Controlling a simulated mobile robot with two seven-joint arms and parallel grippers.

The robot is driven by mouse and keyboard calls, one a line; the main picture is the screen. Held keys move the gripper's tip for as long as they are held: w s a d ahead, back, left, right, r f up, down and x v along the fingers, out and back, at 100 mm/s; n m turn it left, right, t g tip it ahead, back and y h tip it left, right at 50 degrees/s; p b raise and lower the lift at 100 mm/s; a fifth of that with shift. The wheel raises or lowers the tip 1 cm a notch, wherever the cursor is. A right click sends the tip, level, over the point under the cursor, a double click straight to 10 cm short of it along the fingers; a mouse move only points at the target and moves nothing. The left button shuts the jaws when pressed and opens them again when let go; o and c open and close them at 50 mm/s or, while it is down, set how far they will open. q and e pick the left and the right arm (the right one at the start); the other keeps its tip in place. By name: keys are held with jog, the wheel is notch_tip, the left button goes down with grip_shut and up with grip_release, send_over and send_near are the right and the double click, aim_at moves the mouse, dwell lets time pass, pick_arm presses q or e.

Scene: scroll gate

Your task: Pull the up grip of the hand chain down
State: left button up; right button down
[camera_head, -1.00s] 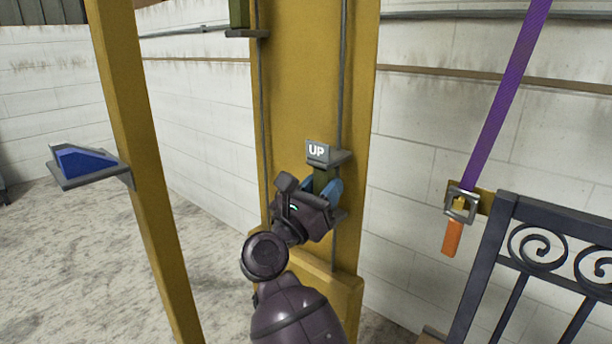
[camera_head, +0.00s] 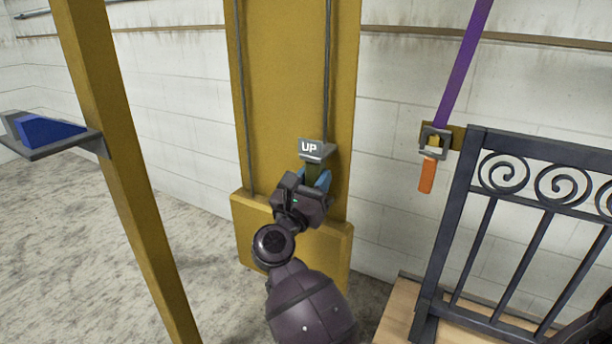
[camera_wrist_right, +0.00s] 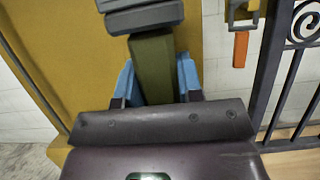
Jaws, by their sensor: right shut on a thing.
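The up grip (camera_head: 314,172) is an olive-green block below a grey plate marked UP (camera_head: 310,149), on the right-hand line of the hand chain (camera_head: 327,70) in front of the yellow post. My right gripper (camera_head: 318,180) is shut on it from below and in front. In the right wrist view the green block (camera_wrist_right: 153,70) stands between the two blue fingertips, with the grey plate above it. The lower end of the grip is hidden behind my gripper. My left gripper is not in view.
A yellow box-like base (camera_head: 335,245) lies just below my right gripper. A dark scroll gate (camera_head: 540,190) stands at the right, beside a purple strap (camera_head: 465,65) with an orange end. A slim yellow post (camera_head: 120,160) with a blue wedge on a shelf (camera_head: 50,130) stands at the left.

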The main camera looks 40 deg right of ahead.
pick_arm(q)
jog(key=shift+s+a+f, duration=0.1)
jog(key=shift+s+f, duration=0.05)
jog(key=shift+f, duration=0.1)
pick_arm(e)
jog(key=shift+f, duration=0.8)
jog(key=c, duration=1)
grip_release()
jog(key=shift+o, duration=1.2)
jog(key=shift+a+r, duration=0.1)
jog(key=shift+r, duration=0.35)
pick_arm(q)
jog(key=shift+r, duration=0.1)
pick_arm(e)
jog(key=v, duration=1.1)
jog(key=shift+r, duration=0.15)
